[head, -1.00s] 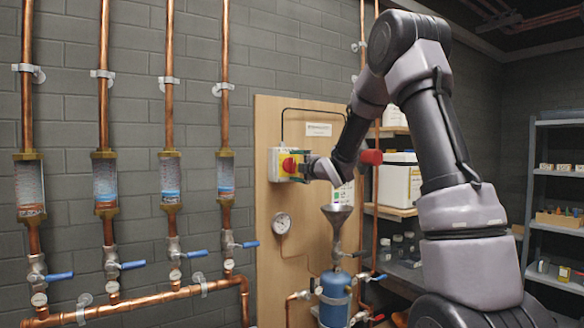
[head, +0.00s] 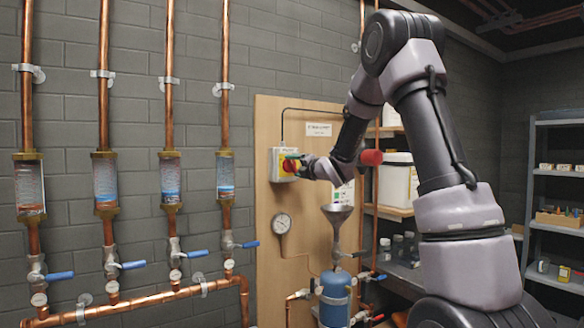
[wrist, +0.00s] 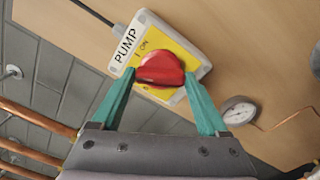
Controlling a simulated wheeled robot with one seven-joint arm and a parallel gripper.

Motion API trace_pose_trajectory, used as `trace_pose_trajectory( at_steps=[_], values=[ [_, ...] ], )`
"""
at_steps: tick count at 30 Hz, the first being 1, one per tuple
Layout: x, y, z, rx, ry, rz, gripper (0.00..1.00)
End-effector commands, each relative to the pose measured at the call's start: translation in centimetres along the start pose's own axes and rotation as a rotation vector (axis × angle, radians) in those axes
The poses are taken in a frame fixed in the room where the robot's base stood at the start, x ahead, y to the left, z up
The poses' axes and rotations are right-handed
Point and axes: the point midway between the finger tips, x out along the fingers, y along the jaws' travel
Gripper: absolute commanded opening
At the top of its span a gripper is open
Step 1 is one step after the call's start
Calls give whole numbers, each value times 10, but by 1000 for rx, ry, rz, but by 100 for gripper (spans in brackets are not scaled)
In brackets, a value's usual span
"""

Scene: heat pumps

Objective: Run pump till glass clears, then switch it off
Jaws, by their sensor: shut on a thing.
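The pump switch box (head: 277,162) is on the wooden board. It shows in the wrist view with a PUMP label (wrist: 125,45), a yellow plate (wrist: 160,40) and an "I ON" mark. My gripper (wrist: 160,76) has its teal fingers on both sides of the red rotary knob (wrist: 158,70) and is shut on it. The knob's setting is hard to tell. Several sight glasses stand in copper pipes: far left (head: 30,186), second (head: 105,183), third (head: 170,181) and right (head: 226,175). Bluish and whitish, speckled contents show in them; the far left one has brown at its bottom.
A round gauge (head: 281,223) is on the board below the switch. A metal funnel (head: 337,214) stands above a blue cylinder (head: 335,295). Blue-handled valves (head: 133,265) stick out below the glasses. Shelves (head: 556,225) with boxes are at the right.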

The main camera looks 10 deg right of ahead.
Motion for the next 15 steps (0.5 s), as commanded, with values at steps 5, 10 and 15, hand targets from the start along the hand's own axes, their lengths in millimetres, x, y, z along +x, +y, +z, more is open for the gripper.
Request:
trace_pose_trajectory(
  at_steps=[5,10,15],
  values=[
    [0,-1,-1,-30,1,-2,2],
    [0,-1,-2,-276,3,-2,2],
    [0,-1,-1,-485,2,-1,2]
  ],
)
